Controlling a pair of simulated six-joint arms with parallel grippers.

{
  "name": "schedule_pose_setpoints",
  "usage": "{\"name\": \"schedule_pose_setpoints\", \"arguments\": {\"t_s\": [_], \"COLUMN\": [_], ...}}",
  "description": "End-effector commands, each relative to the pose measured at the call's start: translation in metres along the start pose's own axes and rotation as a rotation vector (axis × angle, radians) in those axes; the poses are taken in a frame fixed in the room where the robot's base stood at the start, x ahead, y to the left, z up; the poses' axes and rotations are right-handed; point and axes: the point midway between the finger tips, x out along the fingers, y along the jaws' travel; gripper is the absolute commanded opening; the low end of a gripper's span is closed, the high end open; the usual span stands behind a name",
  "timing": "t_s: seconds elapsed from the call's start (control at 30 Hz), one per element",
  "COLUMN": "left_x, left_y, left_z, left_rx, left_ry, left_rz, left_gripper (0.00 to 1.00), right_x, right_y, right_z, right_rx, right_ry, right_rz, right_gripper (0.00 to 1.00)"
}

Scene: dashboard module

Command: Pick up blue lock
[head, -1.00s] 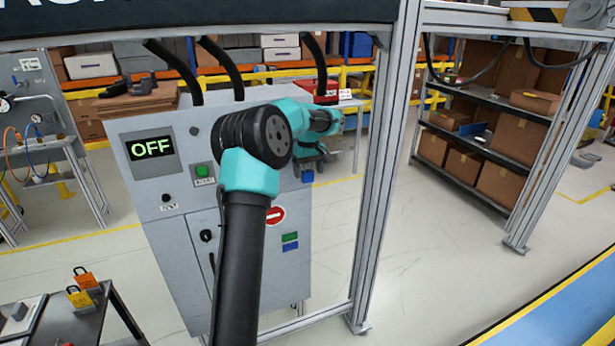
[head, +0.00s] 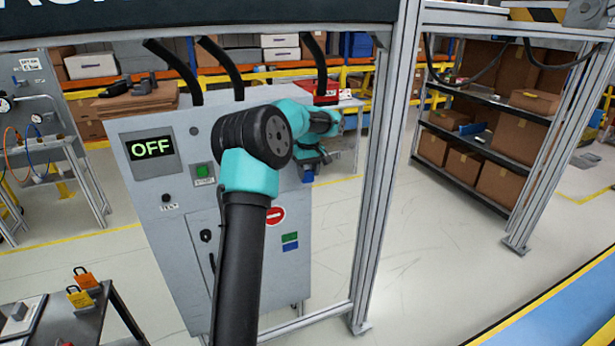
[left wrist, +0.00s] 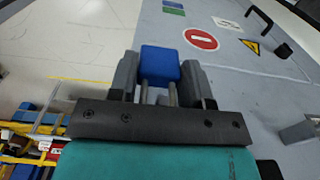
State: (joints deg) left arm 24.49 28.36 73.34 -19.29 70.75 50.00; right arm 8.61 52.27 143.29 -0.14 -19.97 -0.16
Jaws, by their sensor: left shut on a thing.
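The blue lock (left wrist: 160,65) has a blue body and a grey metal shackle, and it shows large in the left wrist view. My left gripper (left wrist: 158,82) is shut on it, with a grey finger on each side. In the head view the blue lock (head: 308,176) is a small blue patch under the left gripper (head: 314,165), beside the right side of the grey control cabinet (head: 170,230). My teal and black arm hides part of the cabinet. My right gripper is not in view.
The cabinet shows an OFF display (head: 152,147) and a green button (head: 203,170). An orange lock (head: 82,277) and a yellow lock (head: 77,297) are on a dark table at lower left. A metal frame post (head: 380,180) stands right of my left gripper.

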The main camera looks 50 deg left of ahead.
Motion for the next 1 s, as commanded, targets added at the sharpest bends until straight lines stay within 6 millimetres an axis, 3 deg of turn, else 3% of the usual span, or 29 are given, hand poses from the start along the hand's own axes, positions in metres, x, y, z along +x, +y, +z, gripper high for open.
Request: {"name": "schedule_pose_setpoints", "arguments": {"t_s": [0.13, 0.47, 0.7, 1.0], "left_x": [0.000, -0.002, -0.017, -0.016], "left_y": [0.000, 0.000, 0.000, 0.000], "left_z": [0.000, 0.000, 0.000, 0.035], "left_rx": [0.000, 0.000, 0.000, 0.002], "left_ry": [0.000, 0.001, 0.001, 0.000], "left_rz": [0.000, 0.000, 0.001, 0.000], "left_gripper": [0.19, 0.19, 0.19, 0.19], "right_x": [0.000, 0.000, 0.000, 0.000], "right_y": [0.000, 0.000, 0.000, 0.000], "right_z": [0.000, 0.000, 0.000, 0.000], "right_rx": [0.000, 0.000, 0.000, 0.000], "right_ry": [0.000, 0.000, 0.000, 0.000], "right_rz": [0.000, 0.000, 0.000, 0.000], "right_gripper": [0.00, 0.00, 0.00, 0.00]}}
